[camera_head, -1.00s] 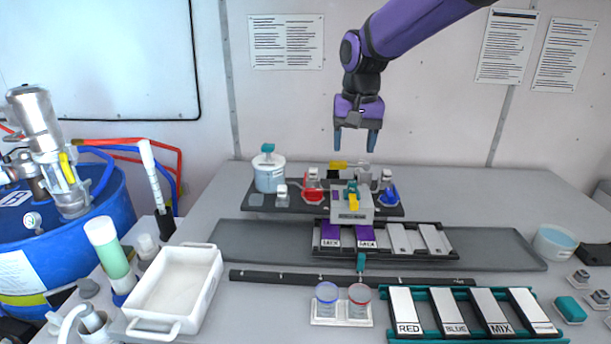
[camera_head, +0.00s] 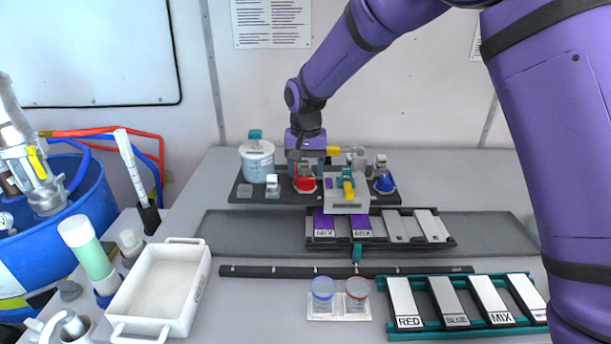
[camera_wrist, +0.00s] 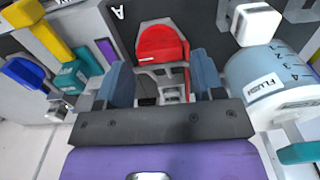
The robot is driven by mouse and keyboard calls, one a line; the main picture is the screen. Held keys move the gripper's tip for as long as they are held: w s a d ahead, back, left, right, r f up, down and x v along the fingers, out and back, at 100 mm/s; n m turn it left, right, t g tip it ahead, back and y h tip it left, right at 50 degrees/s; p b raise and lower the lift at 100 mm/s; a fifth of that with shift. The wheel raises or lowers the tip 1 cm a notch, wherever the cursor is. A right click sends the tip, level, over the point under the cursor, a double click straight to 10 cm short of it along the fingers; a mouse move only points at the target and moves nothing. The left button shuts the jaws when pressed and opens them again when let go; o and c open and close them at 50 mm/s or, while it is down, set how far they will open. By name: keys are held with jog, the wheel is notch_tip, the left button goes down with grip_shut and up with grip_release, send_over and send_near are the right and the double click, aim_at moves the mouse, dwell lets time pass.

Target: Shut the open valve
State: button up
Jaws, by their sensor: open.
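A red valve part (camera_head: 304,184) stands on the dark platform at the back of the bench. It also shows in the wrist view as a red cap (camera_wrist: 160,43) on a grey body. My gripper (camera_head: 305,166) is open and pointing down, just over and behind the red part. In the wrist view its two blue-grey fingers (camera_wrist: 160,72) lie either side of the red part, apart from each other. A blue valve part (camera_head: 384,184) stands farther right on the platform and at the left of the wrist view (camera_wrist: 24,73). I cannot tell which one is open.
A white jar (camera_head: 256,161) marked FLUSH (camera_wrist: 262,84) stands close left of my gripper. A grey box (camera_head: 346,204) with yellow and teal parts is close right. A white tray (camera_head: 205,267) sits front left. The bench between is mostly clear.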

aim_at(306, 183)
jog(key=shift+f, duration=1.2)
jog(key=shift+c, duration=0.4)
jog(key=c, duration=0.6)
